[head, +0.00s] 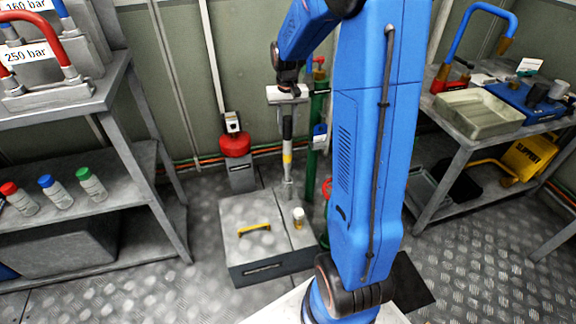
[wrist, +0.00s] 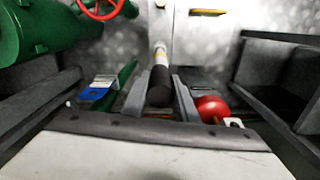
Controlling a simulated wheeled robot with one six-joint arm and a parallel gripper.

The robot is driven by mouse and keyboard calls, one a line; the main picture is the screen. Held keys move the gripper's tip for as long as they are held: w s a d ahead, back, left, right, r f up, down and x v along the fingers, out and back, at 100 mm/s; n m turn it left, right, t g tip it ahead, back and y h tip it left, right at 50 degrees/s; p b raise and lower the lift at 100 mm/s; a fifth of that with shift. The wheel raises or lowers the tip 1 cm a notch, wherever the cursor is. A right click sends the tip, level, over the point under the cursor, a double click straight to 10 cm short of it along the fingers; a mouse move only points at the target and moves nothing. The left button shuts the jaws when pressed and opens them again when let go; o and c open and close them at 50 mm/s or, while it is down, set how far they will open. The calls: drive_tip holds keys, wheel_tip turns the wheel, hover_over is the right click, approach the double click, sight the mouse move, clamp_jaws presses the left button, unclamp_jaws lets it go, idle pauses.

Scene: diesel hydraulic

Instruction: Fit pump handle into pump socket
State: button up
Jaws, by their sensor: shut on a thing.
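My gripper (head: 287,98) is shut on the pump handle (head: 287,135), a rod with a black grip, a yellow band and a pale metal lower end. The handle hangs roughly upright, its lower end near the back of a grey metal box (head: 250,262). In the wrist view, the black grip of the handle (wrist: 160,85) sits between the two fingers (wrist: 161,98), with the shaft pointing away. A small white-topped, brass-coloured fitting (head: 298,218) stands on the box, in front of the handle's lower end. I cannot tell which part is the pump socket or whether the handle touches it.
A yellow grab handle (head: 254,228) is on the box lid. A red round object (head: 235,145) stands behind left, and a green pipe (head: 318,130) is close on the right. A shelf with bottles (head: 90,184) is left; a workbench with a tray (head: 472,112) is right.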

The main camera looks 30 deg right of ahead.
sight(287, 118)
drive_tip(key=shift+r, duration=3.05)
drive_tip(key=shift+r, duration=1.9)
